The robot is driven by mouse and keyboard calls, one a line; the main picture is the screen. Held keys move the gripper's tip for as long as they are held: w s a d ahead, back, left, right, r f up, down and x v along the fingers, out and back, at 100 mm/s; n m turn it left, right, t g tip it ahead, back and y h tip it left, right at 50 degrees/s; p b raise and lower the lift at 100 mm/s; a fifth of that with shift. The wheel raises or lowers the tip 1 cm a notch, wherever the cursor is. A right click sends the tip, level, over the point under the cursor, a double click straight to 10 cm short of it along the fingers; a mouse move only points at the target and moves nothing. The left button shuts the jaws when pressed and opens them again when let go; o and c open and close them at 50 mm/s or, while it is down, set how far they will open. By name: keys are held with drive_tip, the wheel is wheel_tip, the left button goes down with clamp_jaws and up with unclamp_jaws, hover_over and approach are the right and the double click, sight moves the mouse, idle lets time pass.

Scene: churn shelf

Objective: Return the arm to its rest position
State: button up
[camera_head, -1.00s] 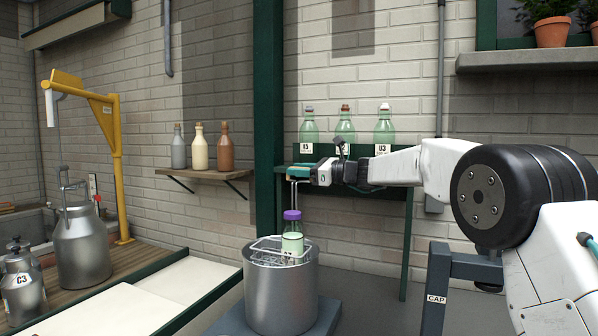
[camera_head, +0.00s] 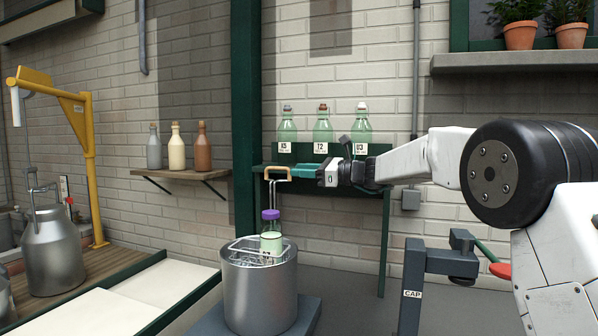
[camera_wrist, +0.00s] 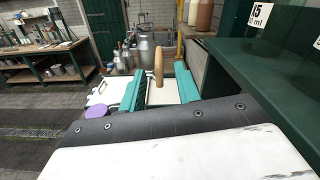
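My arm reaches left across the head view. My gripper (camera_head: 297,172) has teal fingers and is open; they also show apart in the wrist view (camera_wrist: 160,92). A tan wooden handle (camera_head: 277,170) is just left of the fingertips. In the wrist view the handle (camera_wrist: 158,62) stands in the gap, with space on both sides. Thin metal rods run down from it towards a purple-capped bottle (camera_head: 271,242) in a wire rack (camera_head: 240,245) over a steel pot (camera_head: 255,295). Their lower ends are partly hidden. The purple cap (camera_wrist: 97,111) shows low left in the wrist view.
Green bottles (camera_head: 322,128) stand on a green shelf (camera_head: 290,150) just behind my gripper. A post marked CAP (camera_head: 411,294) stands below my arm. A wooden shelf with three bottles (camera_head: 177,150) and a yellow crane (camera_head: 90,150) are left. Pale bench tops (camera_head: 130,300) are clear.

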drive_tip(key=s+d+f+n+g+h, duration=0.1)
drive_tip(key=s+d+f+n+h, duration=0.2)
drive_tip(key=s, duration=0.7)
drive_tip(key=s+d+f+n+g+h, duration=0.1)
drive_tip(key=s+d+n+g+h, duration=0.2)
drive_tip(key=s, duration=0.7)
drive_tip(key=s+d+f+n+h, duration=0.25)
drive_tip(key=s+n, duration=0.25)
drive_tip(key=s, duration=0.4)
drive_tip(key=s+d+f+n+h, duration=0.2)
drive_tip(key=s+d+f, duration=0.3)
drive_tip(key=s, duration=0.4)
drive_tip(key=s+d+f+n+h, duration=0.3)
drive_tip(key=s+d+f+n, duration=0.1)
drive_tip(key=s, duration=0.4)
drive_tip(key=s+d+f+n+g+h, duration=0.1)
drive_tip(key=s+d+f+n+h, duration=0.1)
drive_tip(key=s+d+f, duration=0.3)
drive_tip(key=s+d+h, duration=0.1)
drive_tip(key=s+d, duration=0.1)
drive_tip(key=s, duration=0.2)
drive_tip(key=shift+s+f+n, duration=0.3)
drive_tip(key=shift+f+n, duration=0.1)
drive_tip(key=shift+o, duration=0.5)
drive_tip(key=shift+a+h, duration=0.1)
drive_tip(key=shift+h, duration=0.15)
